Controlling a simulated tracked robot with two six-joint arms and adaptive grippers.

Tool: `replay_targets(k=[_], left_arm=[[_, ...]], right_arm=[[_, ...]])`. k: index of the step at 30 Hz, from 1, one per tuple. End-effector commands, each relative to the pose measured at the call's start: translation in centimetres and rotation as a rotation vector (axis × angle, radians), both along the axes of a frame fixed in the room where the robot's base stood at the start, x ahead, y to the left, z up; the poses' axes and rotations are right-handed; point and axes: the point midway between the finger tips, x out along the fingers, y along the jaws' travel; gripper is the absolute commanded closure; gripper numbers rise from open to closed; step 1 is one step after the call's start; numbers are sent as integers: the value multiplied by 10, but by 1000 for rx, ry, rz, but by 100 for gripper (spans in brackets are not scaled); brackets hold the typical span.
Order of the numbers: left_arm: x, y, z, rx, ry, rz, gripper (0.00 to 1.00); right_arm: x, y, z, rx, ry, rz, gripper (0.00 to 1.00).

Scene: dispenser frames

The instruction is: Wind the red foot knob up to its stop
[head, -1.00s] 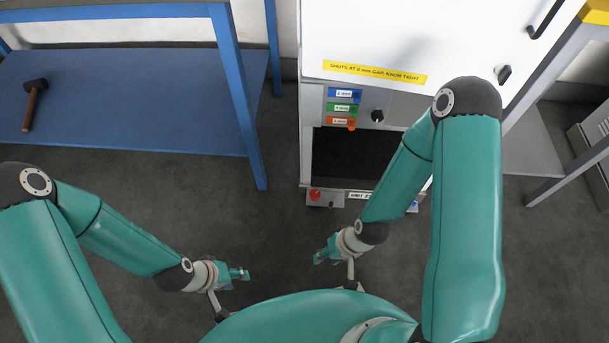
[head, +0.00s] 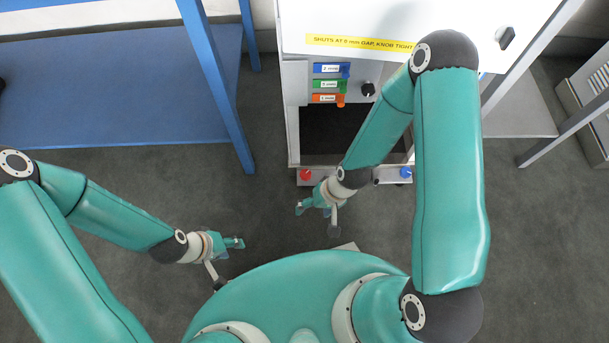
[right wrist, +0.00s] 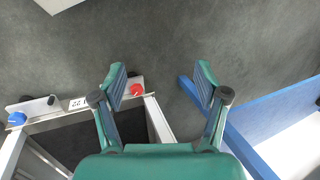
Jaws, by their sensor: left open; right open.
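The red foot knob (head: 306,174) sits on the left end of the grey bar at the foot of the white dispenser unit. It also shows in the right wrist view (right wrist: 136,89), just beside the left fingertip there. My right gripper (head: 299,210) is open and empty, in front of the knob and apart from it in the head view; its two fingers show spread in the right wrist view (right wrist: 160,78). My left gripper (head: 238,245) is open and empty over the floor to the left. Whether the knob is at its stop cannot be told.
A blue foot knob (head: 405,173) is at the bar's right end. Blue, green and orange tabs and a black knob (head: 368,89) are on the unit's front. A blue bench (head: 110,100) stands at left. The floor between is clear.

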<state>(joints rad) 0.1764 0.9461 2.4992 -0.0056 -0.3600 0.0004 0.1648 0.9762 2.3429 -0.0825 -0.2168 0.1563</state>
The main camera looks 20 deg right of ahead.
Motion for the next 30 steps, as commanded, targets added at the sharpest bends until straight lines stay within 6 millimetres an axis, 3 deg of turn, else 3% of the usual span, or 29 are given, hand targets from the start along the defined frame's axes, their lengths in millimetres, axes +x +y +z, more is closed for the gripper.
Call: replay_targets(k=[1,7,12,15,19,23,30], left_arm=[[0,0,-26,0,0,0,56],[0,0,-90,0,0,0,56],[0,0,-136,0,0,0,56],[0,0,-152,0,0,0,56],[0,0,-161,0,0,0,56],[0,0,-165,0,0,0,56],[0,0,-179,0,0,0,56]], right_arm=[[20,3,-31,2,8,-20,27],[107,1,-111,-56,96,-151,27],[177,-19,-153,-190,138,-314,27],[207,-32,-162,-264,140,-409,27],[227,-42,-164,-322,137,-490,27],[233,-47,-168,-342,135,-520,27],[232,-47,-201,-344,139,-522,27]])
